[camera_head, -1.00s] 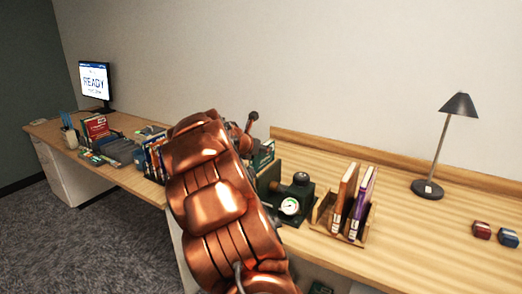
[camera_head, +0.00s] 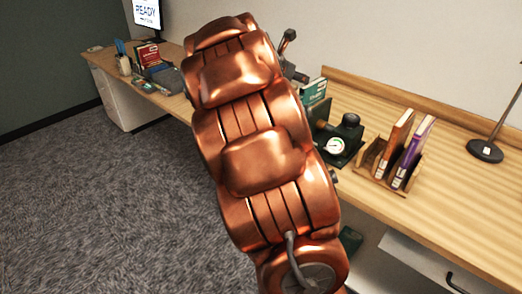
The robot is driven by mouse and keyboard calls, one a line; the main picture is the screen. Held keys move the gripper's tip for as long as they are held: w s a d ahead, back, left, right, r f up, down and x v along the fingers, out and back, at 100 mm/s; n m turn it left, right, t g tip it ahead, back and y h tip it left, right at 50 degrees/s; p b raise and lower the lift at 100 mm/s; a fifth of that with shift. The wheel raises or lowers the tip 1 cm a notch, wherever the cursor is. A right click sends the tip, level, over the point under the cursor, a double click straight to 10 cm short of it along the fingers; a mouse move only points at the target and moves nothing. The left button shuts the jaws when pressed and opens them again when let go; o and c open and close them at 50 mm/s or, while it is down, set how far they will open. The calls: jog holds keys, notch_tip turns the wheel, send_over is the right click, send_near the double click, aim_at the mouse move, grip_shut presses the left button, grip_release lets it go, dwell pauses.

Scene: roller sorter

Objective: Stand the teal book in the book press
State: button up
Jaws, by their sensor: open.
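A teal book (camera_head: 313,92) with white lettering on its cover shows upright just right of my copper arm, its left part hidden. A dark green device with a round white gauge (camera_head: 335,146) and a black knob, which looks like the book press, stands on the wooden desk in front of it. My arm hides the device's left side, so I cannot tell whether the book is inside it or behind it. My gripper is not visible; my arm fills the middle of the view.
A wooden rack (camera_head: 372,161) holds an orange book (camera_head: 395,140) and a purple book (camera_head: 414,152). A black lamp base (camera_head: 485,151) stands farther right. A monitor (camera_head: 147,13) and a red book (camera_head: 148,57) are on the far left desk. Carpet is clear at left.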

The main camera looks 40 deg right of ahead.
jog(key=s+a+f+m+y, duration=0.4)
jog(key=s+a, duration=0.4)
jog(key=a, duration=0.7)
jog(key=s+a+f+m+g+y, duration=0.1)
jog(key=s+a+f+m+y, duration=0.3)
jog(key=a, duration=1.2)
jog(key=s+a+f+m+g+y, duration=0.1)
jog(key=s+a+f+m+y, duration=0.3)
jog(key=s+a+f+m, duration=0.4)
jog(key=s+a+m, duration=0.2)
jog(key=s+a, duration=0.3)
jog(key=a, duration=0.2)
jog(key=shift+s+a+f+m, duration=0.25)
jog(key=shift+a+f+m, duration=0.05)
jog(key=shift+a+f, duration=0.1)
jog(key=shift+r, duration=0.2)
notch_tip(320, 180, up, 3)
jog(key=p, duration=0.3)
jog(key=shift+r+p, duration=0.15)
jog(key=shift+p, duration=0.15)
